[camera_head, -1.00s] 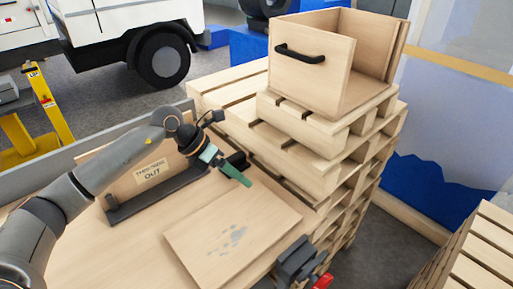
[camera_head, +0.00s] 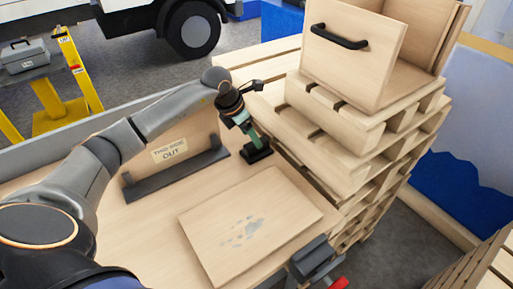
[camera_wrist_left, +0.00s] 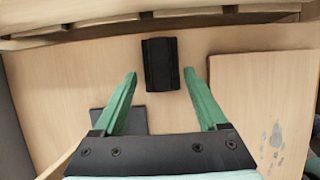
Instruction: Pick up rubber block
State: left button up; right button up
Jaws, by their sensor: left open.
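The rubber block (camera_head: 257,155) is a small black block lying on the wooden bench top, near the bench's far right edge. In the left wrist view the black block (camera_wrist_left: 160,64) lies ahead, between the lines of the two green fingers and just beyond their tips. My left gripper (camera_head: 254,139) is open and empty and points down over the block. In the left wrist view the left gripper (camera_wrist_left: 160,76) shows its fingers spread wider than the block. My right gripper is not in view.
A flat wooden board (camera_head: 250,225) with grey smudges lies near the block. A wooden panel labelled "THIS SIDE OUT" (camera_head: 170,150) stands in a dark base (camera_head: 175,175). A pallet stack (camera_head: 345,150) with a wooden box (camera_head: 350,65) rises close on the right. A dark vise-like tool (camera_head: 312,260) is at the front edge.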

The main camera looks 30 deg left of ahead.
pick_arm(q)
jog(key=x, duration=0.5)
jog(key=shift+w+d+r+p, duration=0.1)
jog(key=shift+w+p, duration=0.05)
jog(key=shift+p, duration=0.2)
grip_shut()
jog(key=shift+r, duration=0.1)
